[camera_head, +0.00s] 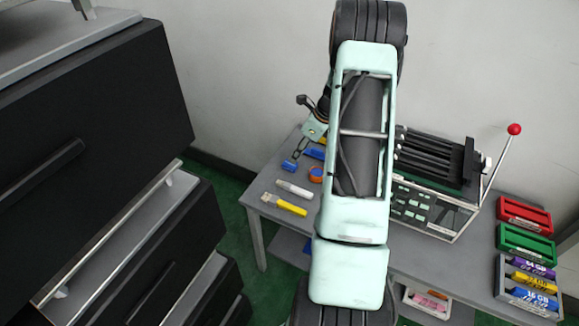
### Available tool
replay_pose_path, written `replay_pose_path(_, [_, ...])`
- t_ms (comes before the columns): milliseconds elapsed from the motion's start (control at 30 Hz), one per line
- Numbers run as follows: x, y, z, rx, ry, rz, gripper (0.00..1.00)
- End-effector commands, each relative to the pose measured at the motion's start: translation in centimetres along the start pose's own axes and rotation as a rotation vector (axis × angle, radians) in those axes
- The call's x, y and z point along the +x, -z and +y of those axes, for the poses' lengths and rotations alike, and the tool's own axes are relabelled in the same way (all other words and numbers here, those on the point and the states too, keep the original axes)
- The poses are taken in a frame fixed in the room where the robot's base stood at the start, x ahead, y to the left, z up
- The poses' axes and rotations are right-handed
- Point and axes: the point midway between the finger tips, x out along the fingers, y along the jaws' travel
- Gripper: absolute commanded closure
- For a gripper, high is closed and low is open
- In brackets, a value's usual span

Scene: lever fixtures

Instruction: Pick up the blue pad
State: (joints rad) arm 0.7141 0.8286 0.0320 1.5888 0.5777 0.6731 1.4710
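A small blue block (289,165) lies at the far left edge of the grey table (262,190). A second, flatter blue piece (315,154) lies to its right, partly hidden by my arm. I cannot tell which of the two is the blue pad. My gripper (298,152) shows small beside the left of my arm, its tip end appearing just above the small blue block in the picture. I see no blue thing held in it. Whether it touches the block, and how its fingers stand, cannot be made out.
A lever machine with a red knob (514,129) stands right of my arm. Red (524,216) and green (525,243) trays sit at right. Dark open drawers (150,240) stand at left.

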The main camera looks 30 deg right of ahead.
Motion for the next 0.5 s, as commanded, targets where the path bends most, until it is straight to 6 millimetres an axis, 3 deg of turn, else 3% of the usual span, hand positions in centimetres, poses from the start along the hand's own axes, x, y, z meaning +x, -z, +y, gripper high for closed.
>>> replay_pose_path(33, [1.1, 0.1, 0.0, -0.001, -0.001, 0.001, 0.55])
replay_pose_path(267, [2.8, 0.0, 0.0, -0.003, 0.001, 0.001, 0.55])
replay_pose_path(500, [6.4, 0.0, 0.3, -0.003, 0.001, 0.001, 0.55])
